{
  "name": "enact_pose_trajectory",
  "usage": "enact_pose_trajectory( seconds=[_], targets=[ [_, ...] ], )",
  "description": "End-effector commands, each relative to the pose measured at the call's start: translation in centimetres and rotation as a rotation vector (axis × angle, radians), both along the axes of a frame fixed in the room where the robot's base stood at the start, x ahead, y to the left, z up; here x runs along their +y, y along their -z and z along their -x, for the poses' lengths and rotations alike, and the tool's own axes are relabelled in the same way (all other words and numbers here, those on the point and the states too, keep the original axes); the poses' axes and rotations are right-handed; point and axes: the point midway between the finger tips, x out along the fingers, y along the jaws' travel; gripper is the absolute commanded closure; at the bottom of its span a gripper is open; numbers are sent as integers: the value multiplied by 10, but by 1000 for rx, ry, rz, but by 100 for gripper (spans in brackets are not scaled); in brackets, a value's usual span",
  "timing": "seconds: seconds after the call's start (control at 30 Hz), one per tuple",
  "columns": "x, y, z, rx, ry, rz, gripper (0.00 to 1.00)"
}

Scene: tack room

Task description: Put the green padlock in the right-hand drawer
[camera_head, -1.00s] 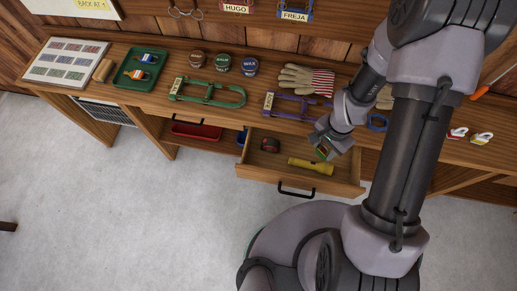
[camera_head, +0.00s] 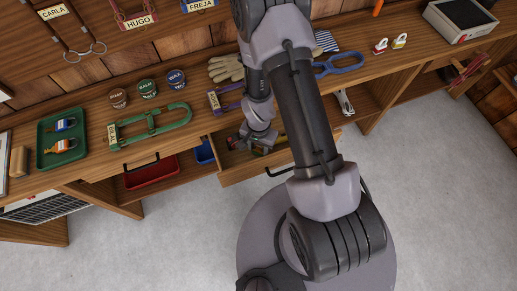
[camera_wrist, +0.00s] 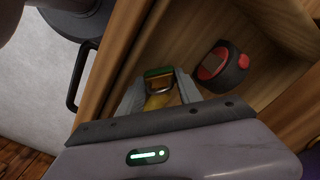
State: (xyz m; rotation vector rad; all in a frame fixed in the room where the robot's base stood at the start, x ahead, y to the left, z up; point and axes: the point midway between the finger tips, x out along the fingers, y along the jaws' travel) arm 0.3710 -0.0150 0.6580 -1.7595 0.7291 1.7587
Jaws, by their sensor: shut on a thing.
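The green padlock (camera_wrist: 158,73) is between the fingertips of my gripper (camera_wrist: 160,84) in the wrist view, its metal shackle toward the palm. My gripper is shut on it. The right-hand drawer (camera_head: 232,177) is pulled open, its handle toward the front. My gripper (camera_head: 256,149) is at the open drawer in the head view, over its inside. In the wrist view the drawer's wooden floor (camera_wrist: 195,35) lies beyond the padlock. I cannot tell whether the padlock touches the floor.
A red and black round item (camera_wrist: 225,66) lies in the drawer beside the padlock. A yellow flashlight (camera_wrist: 154,102) shows partly behind my gripper. A closed drawer with a dark handle (camera_head: 140,163) is to the left.

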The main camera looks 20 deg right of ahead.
Motion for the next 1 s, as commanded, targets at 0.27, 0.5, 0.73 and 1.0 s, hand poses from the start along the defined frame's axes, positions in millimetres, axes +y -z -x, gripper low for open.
enact_pose_trajectory(
  seconds=[0.27, 0.5, 0.73, 1.0],
  targets=[
    [0, 2, 0, 1, -1, -1, 55],
    [0, 1, 0, 1, -1, -1, 50],
    [0, -31, 0, 0, -2, 0, 50],
    [0, -103, 0, -1, -1, 0, 50]
  ],
)
